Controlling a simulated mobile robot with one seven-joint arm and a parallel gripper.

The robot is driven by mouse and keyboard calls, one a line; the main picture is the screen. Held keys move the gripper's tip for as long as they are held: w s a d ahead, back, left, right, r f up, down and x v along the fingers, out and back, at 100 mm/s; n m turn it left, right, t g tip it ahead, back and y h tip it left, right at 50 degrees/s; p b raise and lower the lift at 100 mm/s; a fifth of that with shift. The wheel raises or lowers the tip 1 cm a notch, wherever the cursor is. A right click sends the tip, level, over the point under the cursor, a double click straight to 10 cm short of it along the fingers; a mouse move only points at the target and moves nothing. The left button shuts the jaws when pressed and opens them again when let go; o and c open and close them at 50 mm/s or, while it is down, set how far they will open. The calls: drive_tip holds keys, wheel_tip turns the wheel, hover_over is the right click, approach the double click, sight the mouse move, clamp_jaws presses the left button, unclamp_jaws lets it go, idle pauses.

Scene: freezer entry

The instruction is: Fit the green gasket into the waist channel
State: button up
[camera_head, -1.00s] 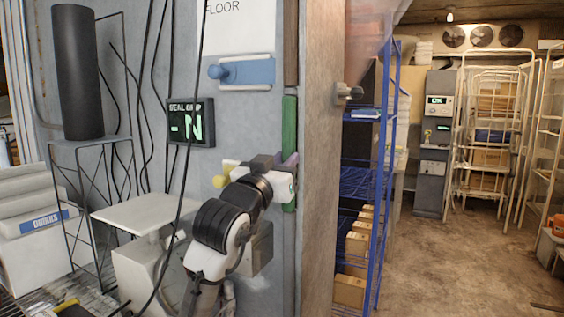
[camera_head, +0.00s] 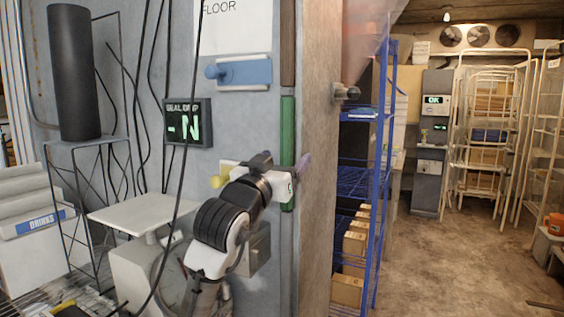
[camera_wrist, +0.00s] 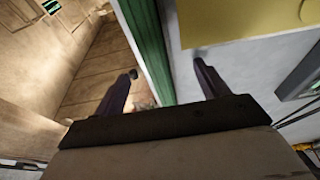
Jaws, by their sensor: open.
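The green gasket (camera_head: 288,125) is a vertical strip along the edge of the grey wall panel, at mid height. A brown strip (camera_head: 289,40) runs above it and a grey strip (camera_head: 286,255) below. I cannot tell how deep the gasket sits in the waist channel, which it covers. My gripper (camera_head: 284,166) is open in front of its lower part, hiding some of it. In the wrist view the gasket (camera_wrist: 148,45) runs between the two dark, spread fingers of my gripper (camera_wrist: 166,66), nearer the left one. Contact with either finger is not clear.
A wooden jamb (camera_head: 320,200) stands right of the gasket, with a blue shelf rack (camera_head: 382,180) beyond. A black cable hangs before the panel.

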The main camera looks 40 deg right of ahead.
drive_tip(key=shift+a, duration=0.1)
drive_tip(key=s+a, duration=0.2)
drive_tip(key=a, duration=0.4)
drive_tip(key=shift+s+a+b, duration=0.15)
drive_tip(key=shift+s+b, duration=0.2)
idle(1.0)
drive_tip(key=shift+a, duration=0.1)
drive_tip(key=b+v, duration=0.4)
drive_tip(key=v, duration=0.9)
drive_tip(key=shift+s+a, duration=0.2)
drive_tip(key=shift+a, duration=0.05)
drive_tip(key=shift+f, duration=0.1)
